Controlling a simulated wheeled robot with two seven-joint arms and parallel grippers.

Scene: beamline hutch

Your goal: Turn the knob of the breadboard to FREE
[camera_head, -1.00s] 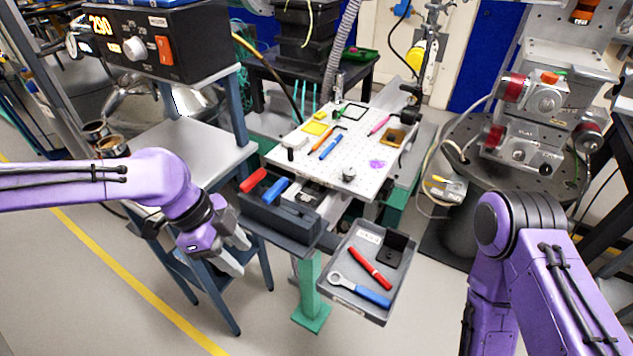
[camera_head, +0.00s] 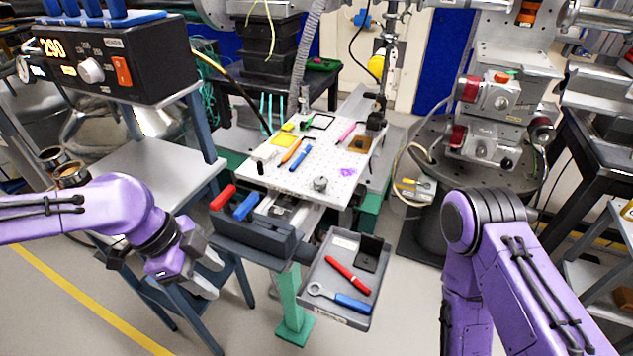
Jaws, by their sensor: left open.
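The breadboard (camera_head: 335,160) is a white perforated plate on a stand in the middle of the head view. A small grey knob (camera_head: 320,184) stands on its near part. I cannot read any FREE mark or tell the knob's setting at this size. My left gripper (camera_head: 212,273) is open and empty. It is left of and nearer than the breadboard, beside the dark tool holder, and well apart from the knob. My right arm is at the lower right, but its gripper is out of view.
A dark holder (camera_head: 255,243) with red and blue handles stands just before the breadboard. A grey tray (camera_head: 325,285) with a red pen and a blue-handled wrench is at its right. Pens and small coloured items lie on the plate. A grey table (camera_head: 165,155) stands left.

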